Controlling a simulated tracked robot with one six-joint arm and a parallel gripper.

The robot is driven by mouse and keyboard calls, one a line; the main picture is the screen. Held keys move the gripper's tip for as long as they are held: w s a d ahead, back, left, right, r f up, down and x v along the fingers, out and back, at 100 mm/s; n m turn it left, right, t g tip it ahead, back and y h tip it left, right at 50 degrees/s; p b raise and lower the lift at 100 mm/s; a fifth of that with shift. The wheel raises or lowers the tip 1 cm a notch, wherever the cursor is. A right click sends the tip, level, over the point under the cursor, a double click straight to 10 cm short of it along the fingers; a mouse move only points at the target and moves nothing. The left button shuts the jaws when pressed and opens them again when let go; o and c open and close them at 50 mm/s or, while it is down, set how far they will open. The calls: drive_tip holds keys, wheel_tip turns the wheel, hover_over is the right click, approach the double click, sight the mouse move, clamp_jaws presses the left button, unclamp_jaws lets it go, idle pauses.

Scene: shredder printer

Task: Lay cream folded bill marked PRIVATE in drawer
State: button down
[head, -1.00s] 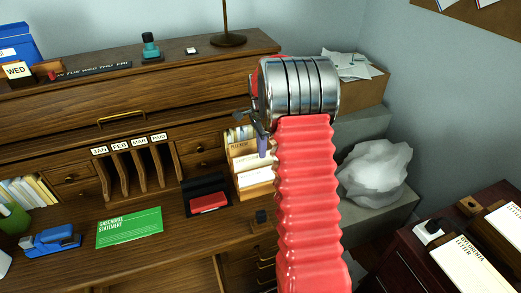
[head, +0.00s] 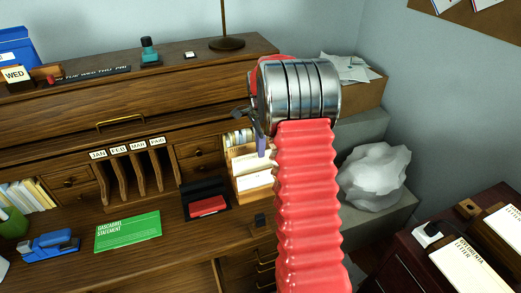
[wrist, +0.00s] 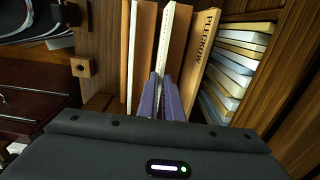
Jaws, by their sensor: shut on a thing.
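My gripper (head: 261,147) is at the upright wooden letter rack (head: 255,184) on the right of the desk, with its purple fingers pointing down. In the wrist view my gripper (wrist: 160,103) is shut on a thin cream paper (wrist: 167,48) that stands on edge between the rack's dividers. The word PRIVATE does not show on it, so I cannot tell from its marking that it is the bill. Desk drawers (head: 265,266) with metal handles lie below the rack; my arm hides part of them, and I cannot tell whether any is open.
A paper marked PLECKOW (wrist: 203,45) stands close to the fingers. Several pale envelopes (wrist: 240,55) stack beside the rack. A black box with a red pad (head: 208,206) and a green statement (head: 128,232) lie left. A side cabinet (head: 405,257) is at the right.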

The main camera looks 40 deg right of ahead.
drive_tip(key=shift+w+r, duration=0.2)
drive_tip(key=shift+r, duration=0.05)
drive_tip(key=shift+s+r, duration=0.15)
drive_tip(key=shift+r, duration=3.15)
drive_tip(key=shift+r, duration=0.1)
